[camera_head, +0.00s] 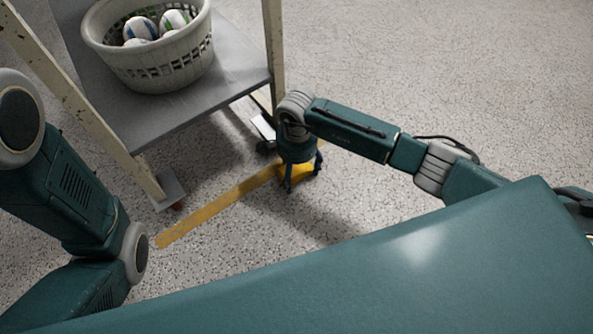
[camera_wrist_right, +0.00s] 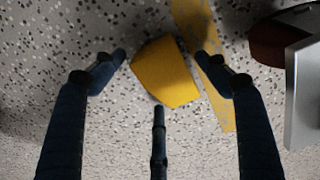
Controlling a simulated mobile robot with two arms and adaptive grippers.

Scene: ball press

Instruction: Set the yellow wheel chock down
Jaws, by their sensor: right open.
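The yellow wheel chock (camera_wrist_right: 165,74) lies on the speckled floor in the right wrist view, between the spread fingers of my right gripper (camera_wrist_right: 162,62). The fingers stand apart from it on both sides, and the gripper is open. In the head view the chock (camera_head: 299,173) shows only in part below my right gripper (camera_head: 302,183), which points down at the floor. The hand hides the rest of it. My left arm shows at the left of the head view, but its gripper is out of view.
A grey shelf rack (camera_head: 225,85) stands at the upper left, holding a white basket (camera_head: 155,68) with several balls (camera_head: 141,28). A worn yellow floor line (camera_head: 215,206) runs beside the chock. A metal foot (camera_head: 169,189) of the rack is close by. Floor at right is clear.

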